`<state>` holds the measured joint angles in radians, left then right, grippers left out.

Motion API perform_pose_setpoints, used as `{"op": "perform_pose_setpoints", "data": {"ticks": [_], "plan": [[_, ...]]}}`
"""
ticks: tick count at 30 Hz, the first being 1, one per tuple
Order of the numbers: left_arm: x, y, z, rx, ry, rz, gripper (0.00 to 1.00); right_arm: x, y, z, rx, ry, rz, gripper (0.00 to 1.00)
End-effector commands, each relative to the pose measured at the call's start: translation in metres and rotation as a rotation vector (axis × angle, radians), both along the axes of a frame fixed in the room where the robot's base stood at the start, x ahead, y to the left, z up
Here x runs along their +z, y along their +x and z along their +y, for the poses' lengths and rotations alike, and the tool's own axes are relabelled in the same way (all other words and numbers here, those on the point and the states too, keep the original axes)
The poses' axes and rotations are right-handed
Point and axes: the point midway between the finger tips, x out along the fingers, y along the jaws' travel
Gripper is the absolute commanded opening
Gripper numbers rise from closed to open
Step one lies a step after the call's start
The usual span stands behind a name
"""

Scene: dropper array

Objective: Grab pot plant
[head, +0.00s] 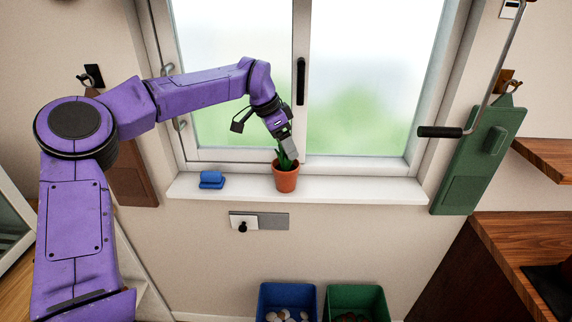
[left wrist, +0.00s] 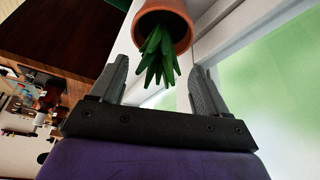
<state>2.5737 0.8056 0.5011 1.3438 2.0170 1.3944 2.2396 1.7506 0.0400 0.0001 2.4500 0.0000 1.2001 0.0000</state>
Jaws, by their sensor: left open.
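The pot plant (head: 286,179) is a terracotta pot with green spiky leaves, standing upright on the white window sill (head: 345,189). My left gripper (head: 285,152) is at the plant's leaves, just above the pot, its arm reaching in from the left. In the left wrist view the gripper (left wrist: 160,85) is open, with one finger on each side of the green leaves (left wrist: 158,55). The pot (left wrist: 166,22) lies beyond the fingertips, at the top of that view. The fingers do not appear to grip the plant. My right gripper is not in view.
A blue object (head: 212,180) sits on the sill left of the pot. The window with its black handle (head: 300,81) is close behind. A blue bin (head: 287,296) and a green bin (head: 357,298) stand below. The sill right of the pot is clear.

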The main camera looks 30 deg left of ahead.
Motion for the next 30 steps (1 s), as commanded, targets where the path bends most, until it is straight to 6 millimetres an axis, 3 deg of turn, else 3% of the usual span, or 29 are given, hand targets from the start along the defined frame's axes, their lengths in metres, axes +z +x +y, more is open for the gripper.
{"op": "perform_pose_setpoints", "data": {"ticks": [8, 12, 15, 25, 30], "plan": [[-0.006, 0.002, -0.002, -0.001, 0.0, -0.001, 0.72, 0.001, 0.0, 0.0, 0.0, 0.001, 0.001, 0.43], [-0.005, 0.002, -0.002, -0.002, 0.0, -0.001, 0.27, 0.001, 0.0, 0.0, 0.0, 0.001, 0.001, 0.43], [-0.005, 0.002, -0.002, -0.002, 0.0, -0.001, 0.0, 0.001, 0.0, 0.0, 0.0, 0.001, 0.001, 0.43], [-0.001, 0.003, -0.002, -0.001, 0.001, -0.003, 0.0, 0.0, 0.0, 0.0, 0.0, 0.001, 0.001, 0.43], [0.022, 0.003, -0.002, 0.0, 0.002, -0.005, 0.0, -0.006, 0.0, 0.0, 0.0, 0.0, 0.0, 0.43]]}}
